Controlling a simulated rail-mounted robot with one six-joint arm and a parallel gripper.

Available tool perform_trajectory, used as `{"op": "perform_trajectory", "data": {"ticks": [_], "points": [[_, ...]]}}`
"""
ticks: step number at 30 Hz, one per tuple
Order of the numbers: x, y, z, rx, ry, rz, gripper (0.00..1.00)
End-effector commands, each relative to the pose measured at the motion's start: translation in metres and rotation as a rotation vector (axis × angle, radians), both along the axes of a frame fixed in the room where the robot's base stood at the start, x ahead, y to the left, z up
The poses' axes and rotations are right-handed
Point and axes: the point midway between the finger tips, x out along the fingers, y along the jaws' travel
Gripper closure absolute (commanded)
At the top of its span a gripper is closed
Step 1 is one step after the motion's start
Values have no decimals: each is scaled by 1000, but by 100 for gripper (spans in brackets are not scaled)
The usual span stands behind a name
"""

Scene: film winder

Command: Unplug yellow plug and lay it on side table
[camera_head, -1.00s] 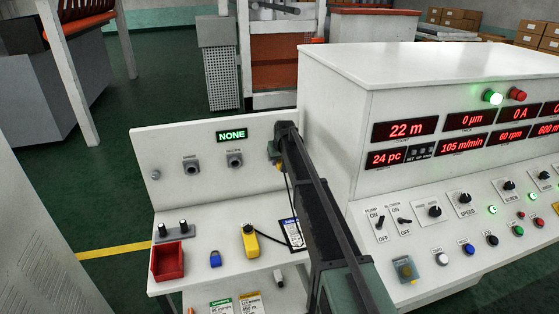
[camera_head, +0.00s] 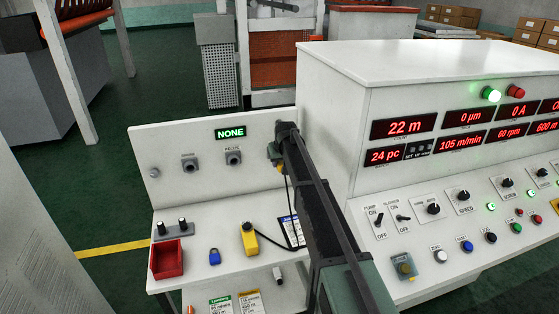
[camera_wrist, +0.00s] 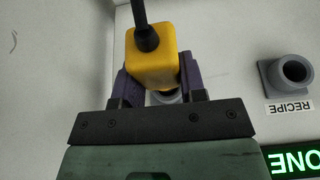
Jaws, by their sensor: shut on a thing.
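The yellow plug (camera_wrist: 152,58), with a black cable from its end, sits between the dark fingers of my gripper (camera_wrist: 156,82) in the wrist view. My gripper is shut on it. A grey round socket part shows just behind the plug, between the fingers; I cannot tell how far the plug is in it. In the head view only a small bit of the yellow plug (camera_head: 280,166) shows at the upright white panel, mostly hidden by my arm. The white side table (camera_head: 205,232) extends in front of that panel.
A red bin (camera_head: 167,262), a blue padlock (camera_head: 214,257), a yellow handheld unit (camera_head: 249,240) and a card (camera_head: 291,231) lie on the table. Grey sockets, including RECIPE (camera_wrist: 288,72), are on the panel below a NONE display (camera_head: 230,134). The control console (camera_head: 430,60) stands right.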

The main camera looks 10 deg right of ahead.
Motion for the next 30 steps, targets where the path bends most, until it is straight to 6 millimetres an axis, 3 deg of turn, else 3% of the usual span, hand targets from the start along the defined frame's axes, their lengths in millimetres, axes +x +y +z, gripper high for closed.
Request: {"op": "perform_trajectory", "data": {"ticks": [11,19,30], "points": [[-4,0,0,0,0,0,90],[-23,-2,0,0,0,0,90],[-21,-1,8,0,0,-5,90]]}}
